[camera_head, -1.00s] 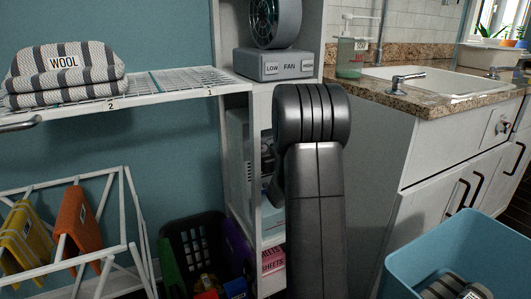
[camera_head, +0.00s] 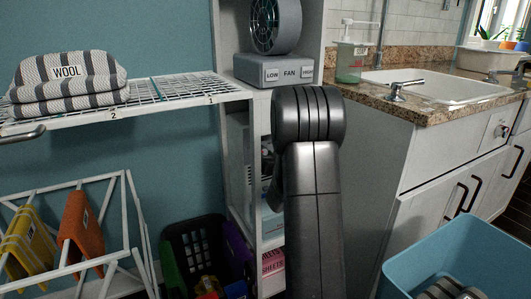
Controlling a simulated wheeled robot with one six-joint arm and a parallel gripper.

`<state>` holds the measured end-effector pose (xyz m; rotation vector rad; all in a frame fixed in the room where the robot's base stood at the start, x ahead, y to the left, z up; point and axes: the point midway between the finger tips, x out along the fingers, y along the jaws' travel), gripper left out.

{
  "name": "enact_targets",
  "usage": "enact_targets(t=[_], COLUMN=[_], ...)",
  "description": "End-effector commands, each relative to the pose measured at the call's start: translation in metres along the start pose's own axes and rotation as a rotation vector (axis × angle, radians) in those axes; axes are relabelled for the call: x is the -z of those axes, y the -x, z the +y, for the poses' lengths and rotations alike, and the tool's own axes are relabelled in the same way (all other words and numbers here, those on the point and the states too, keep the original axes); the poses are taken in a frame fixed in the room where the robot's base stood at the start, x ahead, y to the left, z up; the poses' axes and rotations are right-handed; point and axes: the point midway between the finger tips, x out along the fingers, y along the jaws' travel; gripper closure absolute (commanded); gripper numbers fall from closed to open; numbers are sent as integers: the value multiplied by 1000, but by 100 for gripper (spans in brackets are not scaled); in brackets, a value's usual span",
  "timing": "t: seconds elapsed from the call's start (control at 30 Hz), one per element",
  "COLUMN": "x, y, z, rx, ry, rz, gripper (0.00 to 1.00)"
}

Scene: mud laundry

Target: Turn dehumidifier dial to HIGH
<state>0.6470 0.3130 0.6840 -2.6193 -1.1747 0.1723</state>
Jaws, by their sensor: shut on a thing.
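My dark grey arm stands upright in the middle of the view, in front of the white shelf unit (camera_head: 316,50). My gripper is not visible; the arm hides that area. No dehumidifier or dial marked HIGH can be made out for sure. A pale, boxy shape (camera_head: 238,160) shows in the lower shelf bay, left of my arm, with small dark parts (camera_head: 267,158) beside it. Most of that bay is hidden by my arm, so I cannot tell what these are.
A fan (camera_head: 276,28) on a base with LOW and HIGH buttons stands above. A wire shelf (camera_head: 170,88) holds folded WOOL cloths (camera_head: 67,75). A drying rack (camera_head: 125,220), a dark basket (camera_head: 190,240), a sink counter (camera_head: 425,112) and a blue tub (camera_head: 410,262) surround my arm.

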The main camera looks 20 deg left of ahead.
Motion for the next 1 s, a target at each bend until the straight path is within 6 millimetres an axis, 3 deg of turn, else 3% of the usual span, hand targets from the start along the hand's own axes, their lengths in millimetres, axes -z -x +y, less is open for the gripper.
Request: enact_targets(t=[1.0], x=[2], y=[0], z=[-2], rx=[-3], ry=[-968], rz=[-1], gripper=[86])
